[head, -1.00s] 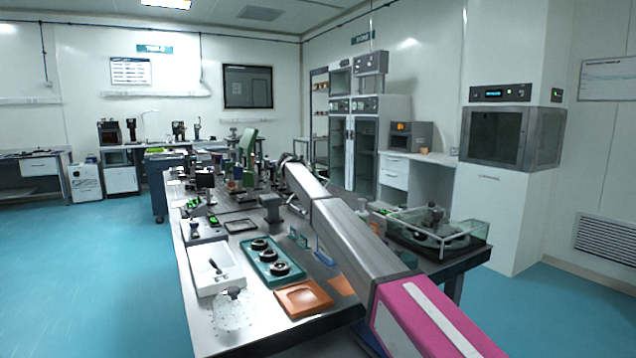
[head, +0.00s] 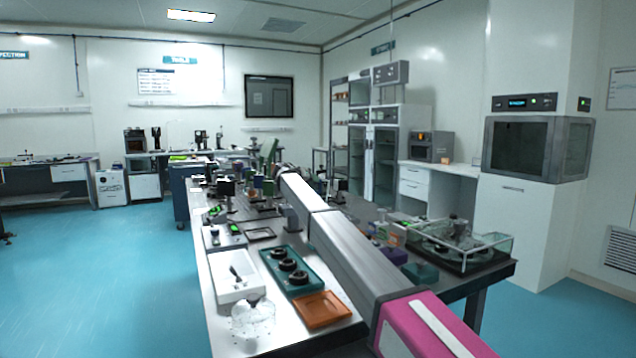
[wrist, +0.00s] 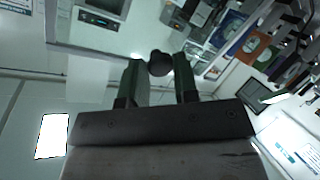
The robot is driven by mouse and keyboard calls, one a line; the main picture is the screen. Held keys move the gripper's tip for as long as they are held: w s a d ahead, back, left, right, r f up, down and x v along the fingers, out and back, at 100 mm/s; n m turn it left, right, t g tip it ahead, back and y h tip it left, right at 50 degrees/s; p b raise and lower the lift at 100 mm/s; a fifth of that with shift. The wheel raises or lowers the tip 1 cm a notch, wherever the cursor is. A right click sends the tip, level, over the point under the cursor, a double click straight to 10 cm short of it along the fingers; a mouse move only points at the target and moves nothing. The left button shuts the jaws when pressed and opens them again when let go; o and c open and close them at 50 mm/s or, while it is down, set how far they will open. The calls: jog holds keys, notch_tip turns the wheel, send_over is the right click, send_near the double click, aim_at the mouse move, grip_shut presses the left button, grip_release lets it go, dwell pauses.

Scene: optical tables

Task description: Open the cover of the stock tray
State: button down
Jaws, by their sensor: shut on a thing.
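In the wrist view my gripper (wrist: 158,80) is shut on a dark round knob (wrist: 160,63), held between its fingertips. A pale see-through sheet with thin edges (wrist: 110,42) shows beyond the knob; it looks like a clear cover, but I cannot tell its angle or whether it touches a tray. In the head view my gripper is hidden behind my arm. A clear-walled box (head: 480,252) with dark round contents stands at the table's right end. I cannot tell which tray the held knob belongs to.
Crowded instruments fill the far end. Blue floor (head: 120,270) is clear at left.

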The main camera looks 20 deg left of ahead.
jog(key=shift+s+a+f, duration=0.5)
jog(key=shift+a+f, duration=0.05)
jog(key=shift+f, duration=0.1)
jog(key=c, duration=0.9)
grip_release()
jog(key=shift+w+a+f, duration=0.1)
jog(key=shift+w+a, duration=0.05)
jog(key=shift+o, duration=0.2)
jog(key=shift+r, duration=0.2)
jog(key=v, duration=1)
jog(key=shift+s, duration=0.35)
jog(key=shift+a+r, duration=0.1)
